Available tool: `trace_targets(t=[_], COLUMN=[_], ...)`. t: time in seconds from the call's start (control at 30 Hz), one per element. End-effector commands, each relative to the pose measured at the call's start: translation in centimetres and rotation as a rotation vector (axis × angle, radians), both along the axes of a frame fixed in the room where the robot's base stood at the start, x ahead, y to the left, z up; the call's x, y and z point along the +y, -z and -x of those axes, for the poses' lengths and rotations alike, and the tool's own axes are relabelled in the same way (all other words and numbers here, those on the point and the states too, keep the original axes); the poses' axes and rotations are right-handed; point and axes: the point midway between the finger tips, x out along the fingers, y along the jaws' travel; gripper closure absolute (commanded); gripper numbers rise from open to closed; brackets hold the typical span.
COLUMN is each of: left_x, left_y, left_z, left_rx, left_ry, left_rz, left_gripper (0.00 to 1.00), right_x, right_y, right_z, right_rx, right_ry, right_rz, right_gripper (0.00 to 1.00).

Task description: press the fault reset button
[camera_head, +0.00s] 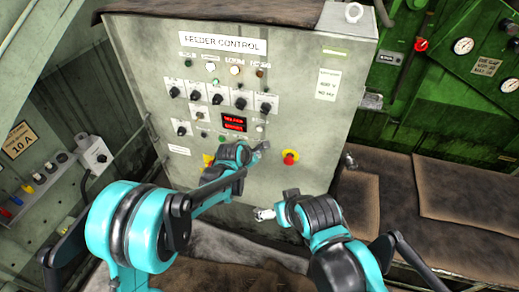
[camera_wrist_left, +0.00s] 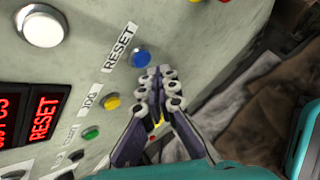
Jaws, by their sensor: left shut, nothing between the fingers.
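A blue button (camera_wrist_left: 139,57) labelled RESET is on the panel in the left wrist view. In the head view I cannot make it out; my left gripper and wrist cover that part of the panel. My left gripper (camera_wrist_left: 160,76) is shut and empty. Its fingertips appear just beside and below the blue button in the left wrist view; I cannot tell whether they touch. The left gripper also shows in the head view (camera_head: 262,147), in front of the panel's lower part.
The feeder control cabinet (camera_head: 315,105) bears dark knobs and a red display (camera_head: 234,123). A red emergency stop (camera_head: 290,157) sits to the right of my left gripper. A yellow button (camera_wrist_left: 112,101) and a green button (camera_wrist_left: 90,132) are near the blue one.

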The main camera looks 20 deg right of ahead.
Motion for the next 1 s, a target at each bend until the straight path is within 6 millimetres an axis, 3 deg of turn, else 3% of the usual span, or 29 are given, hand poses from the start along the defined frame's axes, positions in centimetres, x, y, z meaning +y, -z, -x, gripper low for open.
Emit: trace_targets(t=[1.0], left_x=[-0.61], left_y=[-0.02], left_z=[-0.88], left_rx=[0.000], left_ry=[0.000], left_rz=[0.000], left_gripper=[1.00], right_x=[0.00], right_y=[0.14], right_z=[0.00], right_rx=[0.000], right_ry=[0.000], right_rz=[0.000], right_gripper=[0.00])
